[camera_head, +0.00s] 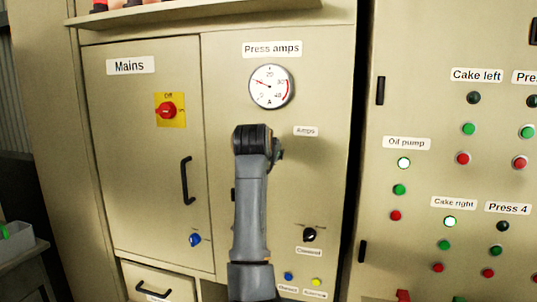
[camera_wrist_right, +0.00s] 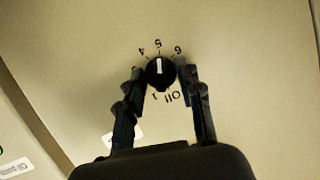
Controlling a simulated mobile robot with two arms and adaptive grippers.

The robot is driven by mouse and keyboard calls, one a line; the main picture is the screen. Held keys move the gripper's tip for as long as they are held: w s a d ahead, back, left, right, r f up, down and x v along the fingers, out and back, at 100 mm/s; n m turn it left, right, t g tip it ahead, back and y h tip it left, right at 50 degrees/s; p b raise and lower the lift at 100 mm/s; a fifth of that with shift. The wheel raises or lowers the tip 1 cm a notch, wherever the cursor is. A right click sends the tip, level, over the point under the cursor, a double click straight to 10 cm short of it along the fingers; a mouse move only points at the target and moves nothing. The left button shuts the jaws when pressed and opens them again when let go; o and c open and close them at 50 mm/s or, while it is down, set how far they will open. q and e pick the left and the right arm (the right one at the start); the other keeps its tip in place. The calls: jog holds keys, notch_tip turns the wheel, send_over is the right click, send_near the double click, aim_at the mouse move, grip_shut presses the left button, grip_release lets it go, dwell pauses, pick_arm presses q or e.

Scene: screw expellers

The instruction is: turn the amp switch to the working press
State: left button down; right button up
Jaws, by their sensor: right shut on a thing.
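The amp switch is a black round knob (camera_wrist_right: 160,74) with a white pointer line, seen in the right wrist view. Numbers and "Off" are printed around it, and the white line stands in line with the 5. My right gripper (camera_wrist_right: 163,72) has its fingers on both sides of the knob and is shut on it. In the head view my right arm covers most of the switch under the Amps label (camera_head: 306,131). The Press amps meter (camera_head: 270,87) above has its needle at the left, low on the scale. My left gripper is in neither view.
Left of my arm are the red Mains switch (camera_head: 166,111) and a door handle (camera_head: 187,181). A black Chainwall-like labelled knob (camera_head: 309,234) sits below right. On the right panel, the Oil pump lamp (camera_head: 404,163) and Cake right lamp (camera_head: 450,221) glow; the Press 4 lamp (camera_head: 503,226) is dark.

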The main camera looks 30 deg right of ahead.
jog(key=shift+f, duration=0.1)
jog(key=o, duration=1.1)
jog(key=shift+o, duration=0.2)
jog(key=v, duration=1.2)
